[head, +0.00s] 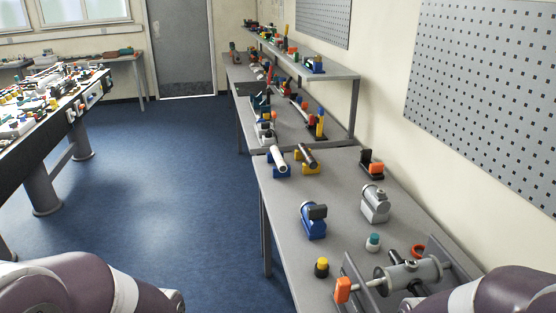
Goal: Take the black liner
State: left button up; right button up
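I cannot tell for certain which thing is the black liner. A short black cylinder-like piece (317,211) sits on top of a blue holder (313,226) on the near table. Another dark piece (367,156) stands behind an orange block (375,170) farther back. A black part (394,257) also shows beside the grey pipe fixture at the front. Only the purple and white links of my two arms show at the bottom corners. Neither gripper's fingertips can be seen.
The near grey table (285,198) also holds a grey pipe fixture (413,275) with an orange-ended rod (343,290), a grey housing (375,204), a teal-topped piece (373,242) and a yellow-topped piece (322,267). A wall stands right; blue floor (180,190) is clear left.

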aim_at(312, 162)
jog(key=i+j, duration=0.1)
jog(key=j, duration=0.15)
jog(key=i+j, duration=0.1)
jog(key=j, duration=0.2)
jog(key=i+j, duration=0.1)
jog(key=j, duration=0.15)
jog(key=i+j, duration=0.15)
jog(key=i, duration=0.35)
jog(key=i+j+z, duration=0.1)
jog(key=i, duration=0.45)
jog(key=i+j, duration=0.2)
jog(key=i, duration=0.3)
jog(key=i+j+z, duration=0.1)
jog(key=i, duration=0.4)
jog(key=i+j, duration=0.3)
jog(key=i, duration=0.2)
jog(key=i+l, duration=0.15)
jog(key=i+z, duration=0.05)
